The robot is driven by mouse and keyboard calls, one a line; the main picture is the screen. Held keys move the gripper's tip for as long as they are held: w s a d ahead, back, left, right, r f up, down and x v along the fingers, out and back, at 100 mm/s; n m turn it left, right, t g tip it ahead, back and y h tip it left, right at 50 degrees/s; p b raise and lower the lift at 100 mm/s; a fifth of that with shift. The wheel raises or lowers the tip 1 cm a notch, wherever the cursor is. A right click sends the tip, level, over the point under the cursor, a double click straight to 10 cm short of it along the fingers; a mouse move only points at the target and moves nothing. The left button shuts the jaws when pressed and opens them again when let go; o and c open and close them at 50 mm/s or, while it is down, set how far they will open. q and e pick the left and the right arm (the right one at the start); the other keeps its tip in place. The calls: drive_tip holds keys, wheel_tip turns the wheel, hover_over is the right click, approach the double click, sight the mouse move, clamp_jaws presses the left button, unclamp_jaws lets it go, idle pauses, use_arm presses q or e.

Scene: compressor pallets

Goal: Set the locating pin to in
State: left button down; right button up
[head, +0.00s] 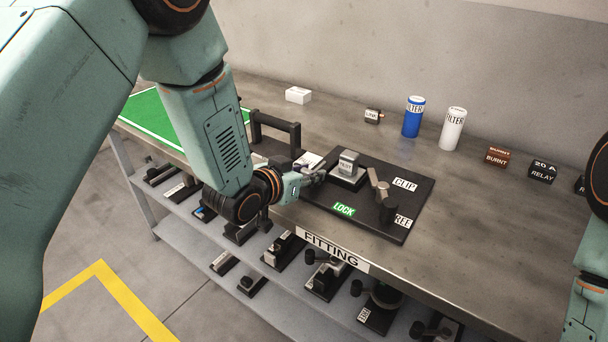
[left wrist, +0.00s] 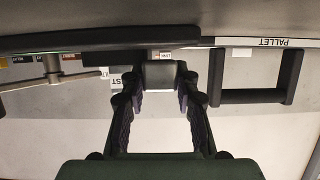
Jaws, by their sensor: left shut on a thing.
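My left gripper (head: 318,176) reaches the left edge of the black board (head: 400,222) on the bench, beside a grey block with a TEST label (head: 347,166). In the left wrist view its two fingers (left wrist: 160,88) are shut on a small grey block (left wrist: 160,72). This looks like the head of the locating pin, but I cannot tell for sure; my fingers hide it in the head view. The board has a green LOCK label (head: 344,209), a CLIP label (head: 405,184) and a grey lever (head: 380,185). My right gripper is out of view.
A black handle (head: 275,125) stands behind my left wrist. Blue (head: 413,118) and white (head: 453,128) filters, a relay (head: 543,172) and small boxes stand along the back. A lower shelf (head: 190,245) carries several fittings. The bench right of the board is clear.

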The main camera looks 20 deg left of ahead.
use_arm(q)
drive_tip(key=c, duration=1)
unclamp_jaws()
drive_tip(key=shift+o, duration=0.2)
drive_tip(key=shift+s, duration=0.1)
drive_tip(key=v, duration=1.2)
